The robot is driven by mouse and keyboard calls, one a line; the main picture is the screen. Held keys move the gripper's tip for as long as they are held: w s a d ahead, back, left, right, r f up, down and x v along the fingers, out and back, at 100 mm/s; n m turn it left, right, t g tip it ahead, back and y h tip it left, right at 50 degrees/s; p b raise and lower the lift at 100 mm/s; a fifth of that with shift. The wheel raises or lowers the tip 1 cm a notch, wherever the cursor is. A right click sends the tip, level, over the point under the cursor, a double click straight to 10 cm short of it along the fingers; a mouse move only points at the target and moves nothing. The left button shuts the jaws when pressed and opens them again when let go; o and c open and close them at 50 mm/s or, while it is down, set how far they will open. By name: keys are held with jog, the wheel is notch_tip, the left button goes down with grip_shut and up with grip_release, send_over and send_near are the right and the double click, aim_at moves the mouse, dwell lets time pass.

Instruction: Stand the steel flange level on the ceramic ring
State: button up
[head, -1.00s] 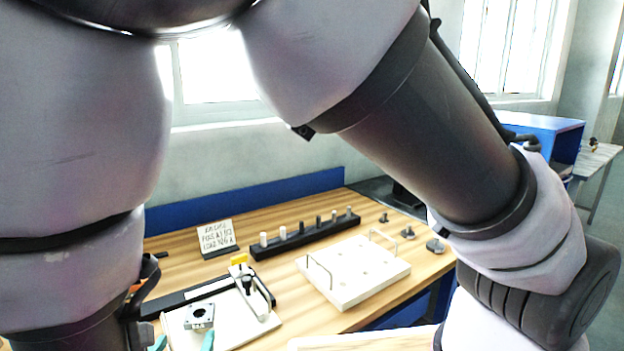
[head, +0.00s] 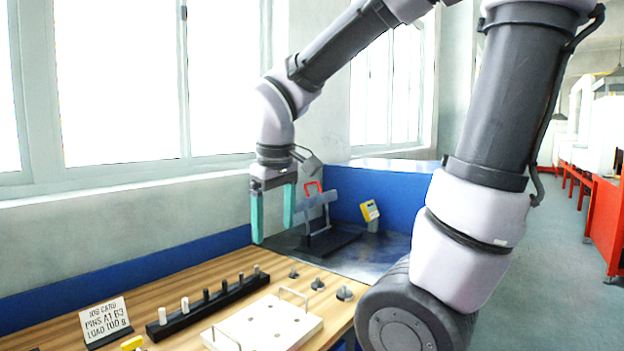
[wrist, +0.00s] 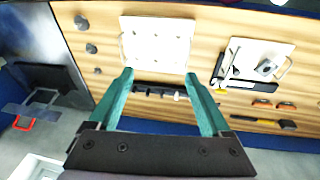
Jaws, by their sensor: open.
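My gripper (head: 273,234) is open and empty, its two teal fingers pointing down above the far part of the wooden bench. In the wrist view my gripper (wrist: 160,75) shows its fingers spread wide with nothing between them. I cannot make out a steel flange or a ceramic ring in either current view. Several small grey metal pieces, one of them a knobbed disc (head: 344,293), stand on the bench right of the white board; I cannot tell that any is the flange.
The bench holds a white board with wire handles (head: 285,322), a black pin rack (head: 212,302) and a job card (head: 106,318). A dark stand with a red handle (head: 322,215) is beyond the bench. Red-framed equipment (head: 604,213) stands far right, past open floor.

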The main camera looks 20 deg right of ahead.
jog(key=s+d+r+m+t+y, duration=0.2)
jog(key=d+r+m+t, duration=0.2)
jog(key=d+r+m, duration=0.3)
jog(key=shift+s+r+m+t, duration=0.3)
jog(key=shift+r+m, duration=0.4)
jog(key=shift+m, duration=0.5)
